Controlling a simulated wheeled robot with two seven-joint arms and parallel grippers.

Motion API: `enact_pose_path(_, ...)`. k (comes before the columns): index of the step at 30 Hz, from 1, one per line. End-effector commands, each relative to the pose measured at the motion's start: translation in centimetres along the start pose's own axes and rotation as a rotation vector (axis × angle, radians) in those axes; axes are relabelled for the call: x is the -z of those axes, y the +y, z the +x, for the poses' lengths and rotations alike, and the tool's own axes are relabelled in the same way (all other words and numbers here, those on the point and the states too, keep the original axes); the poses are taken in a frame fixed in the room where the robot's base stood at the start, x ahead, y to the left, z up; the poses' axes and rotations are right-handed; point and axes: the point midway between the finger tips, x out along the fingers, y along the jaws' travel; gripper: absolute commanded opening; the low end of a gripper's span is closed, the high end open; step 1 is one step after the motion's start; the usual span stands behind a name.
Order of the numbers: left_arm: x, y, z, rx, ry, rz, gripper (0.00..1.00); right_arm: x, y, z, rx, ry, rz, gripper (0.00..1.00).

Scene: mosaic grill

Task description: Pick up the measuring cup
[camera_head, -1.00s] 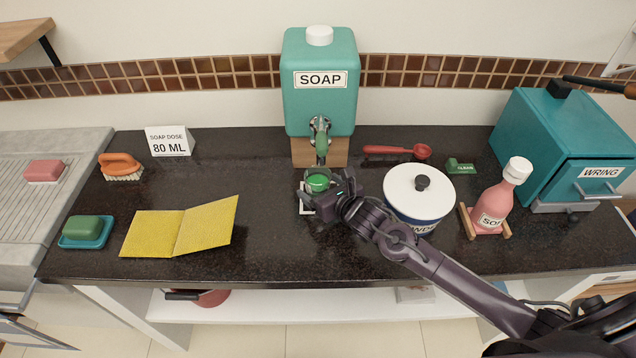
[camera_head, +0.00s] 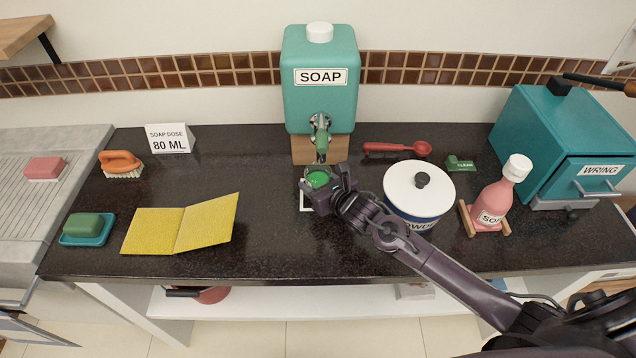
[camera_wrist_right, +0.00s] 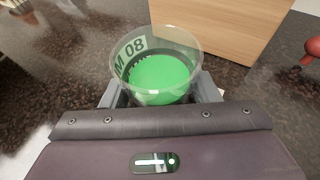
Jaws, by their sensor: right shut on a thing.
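The measuring cup (camera_wrist_right: 163,72) is clear, marked 80 M on its wall, and holds bright green liquid. In the head view the cup (camera_head: 318,178) is in front of the soap dispenser's spout, over a small white mat (camera_head: 304,203). My right gripper (camera_head: 324,188) is shut on the cup; its grey fingers show on both sides of the cup in the wrist view (camera_wrist_right: 160,94). The cup looks about upright. The gripper hides its lower part, so I cannot tell its exact height above the mat. My left gripper is out of view.
The teal soap dispenser (camera_head: 320,97) on a wooden block (camera_head: 302,152) stands just behind. A white powder tin (camera_head: 405,185) sits close to my right arm. A red scoop (camera_head: 385,148) lies behind. Dark counter is clear between the cup and the yellow cloth (camera_head: 190,230).

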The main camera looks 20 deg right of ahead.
Motion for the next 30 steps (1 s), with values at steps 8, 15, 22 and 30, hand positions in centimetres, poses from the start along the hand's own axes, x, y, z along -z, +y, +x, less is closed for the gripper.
enact_pose_path(8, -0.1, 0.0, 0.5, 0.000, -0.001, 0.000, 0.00, -1.0, -0.1, -0.3, 0.000, -0.004, -0.002, 0.26)
enact_pose_path(15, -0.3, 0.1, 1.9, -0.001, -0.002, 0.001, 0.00, -2.3, 0.0, -2.5, -0.001, 0.003, -0.006, 0.26)
enact_pose_path(22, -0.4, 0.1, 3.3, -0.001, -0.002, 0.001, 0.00, -0.3, 0.0, -7.3, -0.002, 0.004, -0.006, 0.26)
enact_pose_path(30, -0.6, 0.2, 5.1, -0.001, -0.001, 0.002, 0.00, 2.4, 0.1, -13.9, -0.004, 0.007, -0.005, 0.26)
